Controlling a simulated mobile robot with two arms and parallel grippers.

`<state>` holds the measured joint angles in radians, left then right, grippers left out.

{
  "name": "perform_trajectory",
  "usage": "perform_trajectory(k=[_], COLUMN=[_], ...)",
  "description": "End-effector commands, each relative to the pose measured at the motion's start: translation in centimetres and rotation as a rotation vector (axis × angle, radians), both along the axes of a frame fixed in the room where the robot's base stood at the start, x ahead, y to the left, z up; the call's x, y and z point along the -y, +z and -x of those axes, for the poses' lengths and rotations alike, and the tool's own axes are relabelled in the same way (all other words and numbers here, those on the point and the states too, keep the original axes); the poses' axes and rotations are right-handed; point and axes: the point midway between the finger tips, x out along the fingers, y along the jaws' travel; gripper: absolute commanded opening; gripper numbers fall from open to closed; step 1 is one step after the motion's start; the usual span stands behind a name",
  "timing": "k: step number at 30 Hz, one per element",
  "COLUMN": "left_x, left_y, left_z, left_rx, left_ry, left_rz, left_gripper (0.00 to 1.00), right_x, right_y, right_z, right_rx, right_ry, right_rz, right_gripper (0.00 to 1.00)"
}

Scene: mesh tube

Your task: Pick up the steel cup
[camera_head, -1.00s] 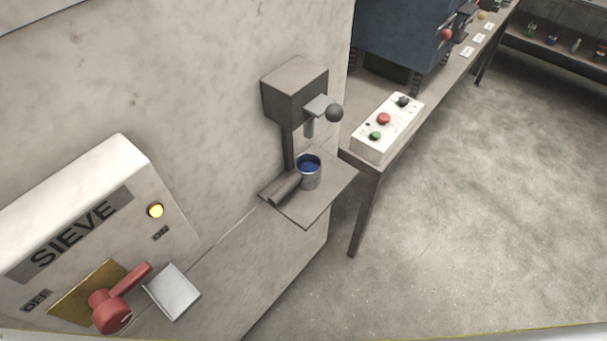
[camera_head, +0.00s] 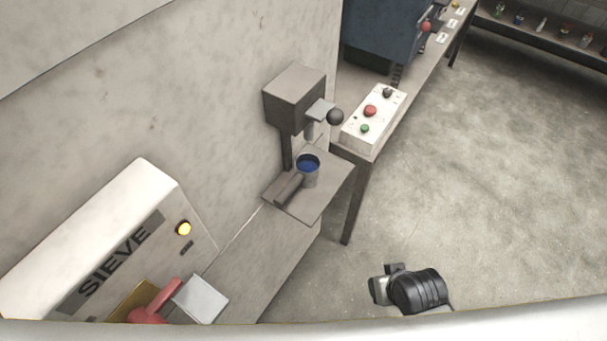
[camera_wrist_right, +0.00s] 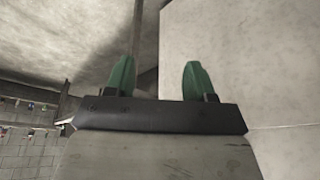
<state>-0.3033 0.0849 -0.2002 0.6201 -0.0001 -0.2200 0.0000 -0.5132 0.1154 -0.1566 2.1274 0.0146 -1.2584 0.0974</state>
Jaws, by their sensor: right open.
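The steel cup (camera_head: 309,176) stands upright on a small shelf (camera_head: 318,207) below a dispenser-like fixture on the wall. Its inside looks blue. The cup is not in that view. My left gripper is not in view.
A button box (camera_head: 372,118) sits on a bench right of the shelf. A sieve switch panel (camera_head: 120,245) with a red lever is at lower left. The floor at right is open.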

Motion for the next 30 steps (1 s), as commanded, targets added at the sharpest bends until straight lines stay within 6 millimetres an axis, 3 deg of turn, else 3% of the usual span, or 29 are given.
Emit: perform_trajectory(k=[1,3,12,18,21,30], left_x=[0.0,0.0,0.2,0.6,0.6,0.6], left_y=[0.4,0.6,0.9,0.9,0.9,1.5], left_z=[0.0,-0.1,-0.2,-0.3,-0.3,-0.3], left_rx=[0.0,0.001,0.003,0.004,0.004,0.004], left_ry=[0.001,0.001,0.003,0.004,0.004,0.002], left_rz=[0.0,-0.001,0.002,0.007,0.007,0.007], left_gripper=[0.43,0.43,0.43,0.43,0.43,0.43], right_x=[-0.7,-2.1,-8.7,-12.5,-13.4,-15.6], right_y=[2.7,5.6,11.2,13.6,14.3,13.6], right_z=[-0.7,-2.0,-7.5,-10.0,-10.5,-13.9], right_rx=[0.049,0.131,0.355,0.381,0.373,0.369], right_ry=[-0.034,-0.113,-0.433,-0.606,-0.647,-0.663], right_rz=[-0.039,-0.131,-0.658,-1.054,-1.165,-1.208], right_gripper=[0.54,0.54,0.54,0.54,0.54,0.54])
